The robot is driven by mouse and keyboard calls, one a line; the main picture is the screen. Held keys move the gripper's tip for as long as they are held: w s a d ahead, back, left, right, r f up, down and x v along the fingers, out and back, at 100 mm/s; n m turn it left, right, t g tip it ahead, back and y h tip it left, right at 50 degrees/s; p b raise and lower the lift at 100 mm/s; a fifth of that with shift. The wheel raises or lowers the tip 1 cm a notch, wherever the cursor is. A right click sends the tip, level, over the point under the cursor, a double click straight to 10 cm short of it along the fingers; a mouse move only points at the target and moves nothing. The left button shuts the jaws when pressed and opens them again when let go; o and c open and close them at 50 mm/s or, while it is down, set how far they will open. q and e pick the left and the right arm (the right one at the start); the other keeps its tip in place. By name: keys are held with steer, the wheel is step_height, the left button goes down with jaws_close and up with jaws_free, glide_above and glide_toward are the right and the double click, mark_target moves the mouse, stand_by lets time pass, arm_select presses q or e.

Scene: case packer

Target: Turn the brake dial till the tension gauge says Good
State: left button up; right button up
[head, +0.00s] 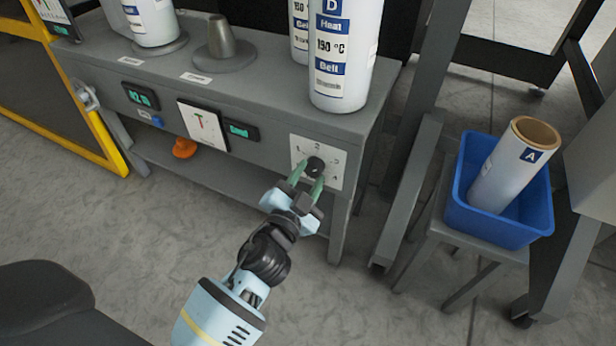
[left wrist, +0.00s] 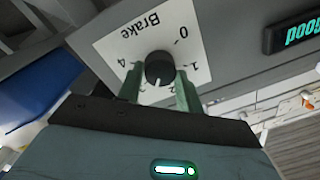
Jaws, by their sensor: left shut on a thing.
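The brake dial is a black round knob (head: 315,167) on a white numbered plate (head: 333,153) at the right end of the grey bench front. My left gripper (head: 308,180) is shut on the knob, one green finger on each side. In the left wrist view the knob (left wrist: 159,68) sits between the fingertips (left wrist: 160,90). Its white mark points toward the gripper, and part of the scale there is hidden. The tension gauge (head: 203,127) is a white panel with a needle. The display beside it (head: 240,131) reads Good, clear in the left wrist view (left wrist: 292,33). My right gripper is out of view.
White labelled rolls, one marked D (head: 343,60), stand on the bench top (head: 270,90). An orange knob (head: 184,148) sits below the gauge. A blue bin (head: 500,222) with a roll A (head: 510,170) stands at the right. Open floor lies before the bench.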

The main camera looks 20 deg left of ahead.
arm_select(q)
steer(key=o, duration=1)
steer(key=s, duration=0.7)
steer(key=shift+s, duration=0.4)
steer(key=shift+d, duration=0.1)
